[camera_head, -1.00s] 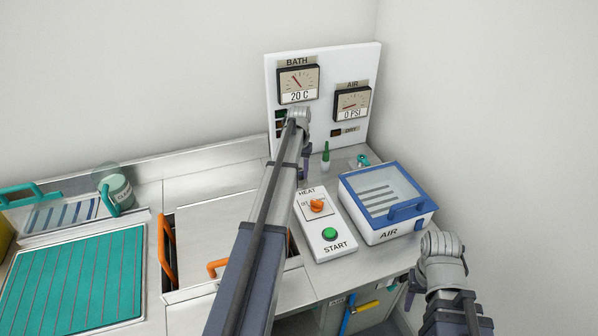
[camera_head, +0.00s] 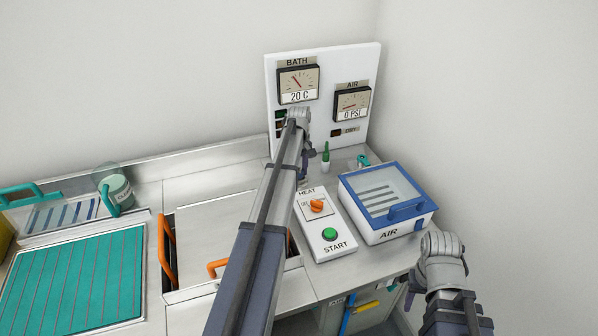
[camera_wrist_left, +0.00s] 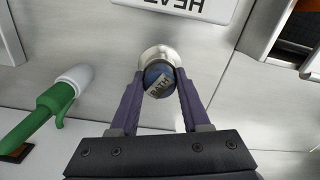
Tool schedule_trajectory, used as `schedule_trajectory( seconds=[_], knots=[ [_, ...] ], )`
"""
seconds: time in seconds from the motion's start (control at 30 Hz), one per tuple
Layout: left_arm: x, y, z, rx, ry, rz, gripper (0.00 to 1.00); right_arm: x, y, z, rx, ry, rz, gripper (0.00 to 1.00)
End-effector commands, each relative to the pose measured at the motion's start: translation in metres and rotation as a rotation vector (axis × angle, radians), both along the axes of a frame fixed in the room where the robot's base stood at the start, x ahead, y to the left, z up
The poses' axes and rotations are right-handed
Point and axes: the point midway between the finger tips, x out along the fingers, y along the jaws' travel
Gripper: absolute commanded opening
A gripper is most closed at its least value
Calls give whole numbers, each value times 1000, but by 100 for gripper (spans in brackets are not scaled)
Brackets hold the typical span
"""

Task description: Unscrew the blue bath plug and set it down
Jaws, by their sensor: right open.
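In the head view my left gripper (camera_head: 304,166) is beside the gauge panel, and my arm hides the plug. My right gripper (camera_head: 410,288) is at the lower right, near the counter's front edge, open, mostly hidden by its own wrist, and away from the plug.
The gauge panel (camera_head: 364,65) stands behind. A green-and-white tool (camera_head: 325,157) stands close to my left gripper. A metal lid (camera_head: 212,230) and green mat (camera_head: 75,280) are left.

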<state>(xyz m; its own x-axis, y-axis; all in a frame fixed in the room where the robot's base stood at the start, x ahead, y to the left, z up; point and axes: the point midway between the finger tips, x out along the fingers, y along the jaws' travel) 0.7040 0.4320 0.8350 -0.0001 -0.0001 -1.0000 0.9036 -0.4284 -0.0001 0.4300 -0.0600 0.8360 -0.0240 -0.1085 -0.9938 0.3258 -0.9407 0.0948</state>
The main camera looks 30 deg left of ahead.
Motion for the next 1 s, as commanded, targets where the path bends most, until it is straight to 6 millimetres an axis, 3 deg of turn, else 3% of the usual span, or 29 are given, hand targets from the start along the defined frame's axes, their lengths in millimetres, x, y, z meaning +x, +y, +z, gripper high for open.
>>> schedule_trajectory(
  seconds=[0.1,0.47,1.0],
  knots=[
    [0,0,0,0,0,-1,60,0,0,0,0,0,0,50],
    [0,0,0,0,0,-45,61,0,0,0,0,0,0,50],
    [0,0,0,1,0,-794,61,0,0,0,0,0,0,50]
  ],
)
